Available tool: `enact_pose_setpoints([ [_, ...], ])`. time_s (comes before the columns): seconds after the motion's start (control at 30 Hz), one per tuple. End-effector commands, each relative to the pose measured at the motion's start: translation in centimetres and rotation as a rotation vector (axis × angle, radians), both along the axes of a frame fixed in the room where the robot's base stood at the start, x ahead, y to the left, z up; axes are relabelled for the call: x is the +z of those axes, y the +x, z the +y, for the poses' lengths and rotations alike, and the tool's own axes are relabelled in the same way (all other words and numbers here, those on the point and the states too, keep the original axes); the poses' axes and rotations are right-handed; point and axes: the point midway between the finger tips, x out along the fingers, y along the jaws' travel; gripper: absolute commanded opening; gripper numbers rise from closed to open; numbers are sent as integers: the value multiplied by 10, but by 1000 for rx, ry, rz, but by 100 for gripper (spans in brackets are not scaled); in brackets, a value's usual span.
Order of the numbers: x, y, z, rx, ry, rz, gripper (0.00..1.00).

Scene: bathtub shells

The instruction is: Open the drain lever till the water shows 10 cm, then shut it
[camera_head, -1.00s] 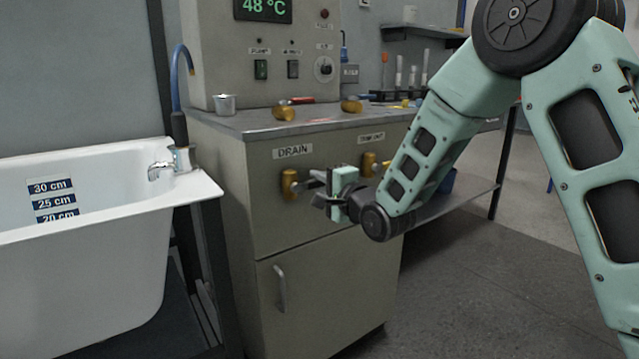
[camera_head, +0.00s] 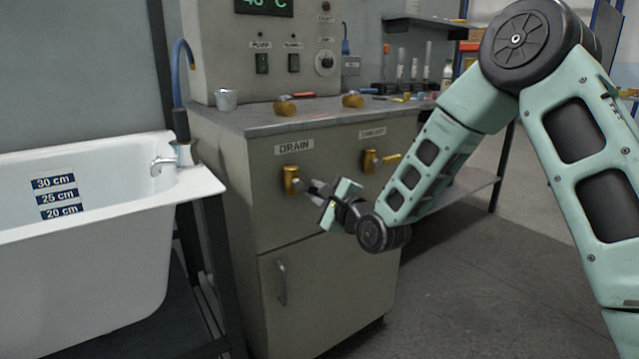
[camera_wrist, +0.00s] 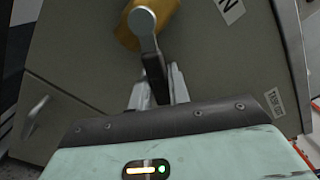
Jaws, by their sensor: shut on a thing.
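The drain valve (camera_head: 291,180) is a brass body under the DRAIN label on the cabinet front. Its grey lever with a black grip (camera_wrist: 152,72) leaves the brass body in the wrist view and runs between my fingers. My gripper (camera_head: 316,190) is shut on this lever, right of the valve, and the lever slopes down to the right. The white bathtub (camera_head: 85,265) is at the left. Its depth scale (camera_head: 58,196) shows 30, 25 and 20 cm; the near rim hides anything lower. I cannot make out a water surface.
A second brass valve (camera_head: 370,161) with a yellow lever sits to the right on the same cabinet (camera_head: 225,170). The tub spout (camera_head: 163,163) hangs over the tub's right end. A metal cup (camera_head: 226,99) and brass parts stand on the cabinet top. Open floor lies at the right.

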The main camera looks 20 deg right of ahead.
Motion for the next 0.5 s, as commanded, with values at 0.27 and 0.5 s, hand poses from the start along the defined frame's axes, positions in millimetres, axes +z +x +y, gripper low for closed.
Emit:
enact_pose_setpoints([
  [0.27,-9,-2,6,-1,188,63,0],
  [0.5,-13,-4,11,-1,278,91,0],
])
